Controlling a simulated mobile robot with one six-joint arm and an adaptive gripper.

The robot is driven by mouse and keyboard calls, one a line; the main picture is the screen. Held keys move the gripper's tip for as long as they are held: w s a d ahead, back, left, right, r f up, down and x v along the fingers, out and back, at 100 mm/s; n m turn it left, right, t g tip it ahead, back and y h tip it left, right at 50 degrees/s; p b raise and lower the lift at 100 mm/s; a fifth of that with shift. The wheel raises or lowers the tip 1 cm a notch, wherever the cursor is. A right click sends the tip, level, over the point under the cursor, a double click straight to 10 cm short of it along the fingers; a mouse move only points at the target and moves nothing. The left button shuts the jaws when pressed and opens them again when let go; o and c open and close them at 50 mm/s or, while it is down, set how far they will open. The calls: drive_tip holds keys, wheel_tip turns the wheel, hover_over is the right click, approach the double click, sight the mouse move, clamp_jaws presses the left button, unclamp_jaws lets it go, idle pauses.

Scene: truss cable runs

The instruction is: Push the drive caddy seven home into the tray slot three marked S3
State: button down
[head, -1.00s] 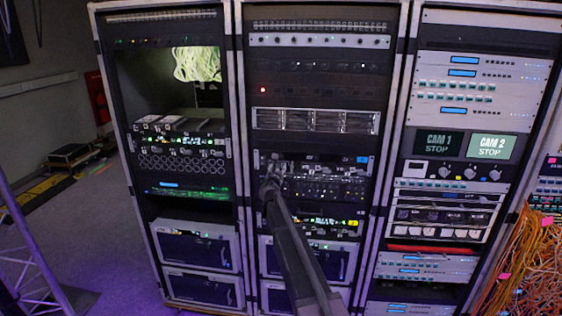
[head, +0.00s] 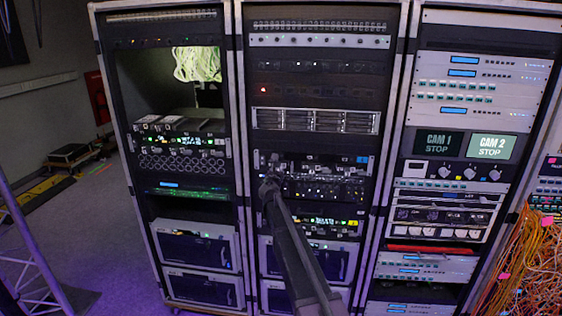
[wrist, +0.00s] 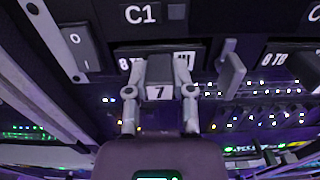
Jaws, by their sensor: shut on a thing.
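The drive caddy seven (wrist: 159,93) shows in the wrist view as a dark grey block with a white "7" label. My gripper (wrist: 160,91) is shut on it, one finger on each side. I cannot tell how deep the caddy sits. In the head view my gripper (head: 269,183) is at the left end of the middle rack's drive unit (head: 338,160), and the caddy is too small to make out. No S3 mark is readable.
To the right in the wrist view, a grey handle (wrist: 231,70) sticks out beside my right finger, and another "8 TB" label (wrist: 284,58) is beyond it. A rocker switch (wrist: 80,48) is at the left. Lit equipment (wrist: 265,115) lies just below.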

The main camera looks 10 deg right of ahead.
drive_tip(key=shift+v, duration=1)
idle(0.6)
drive_tip(key=v, duration=1)
drive_tip(key=shift+r, duration=0.25)
idle(0.6)
drive_tip(key=shift+v, duration=2)
drive_tip(key=shift+s, duration=0.1)
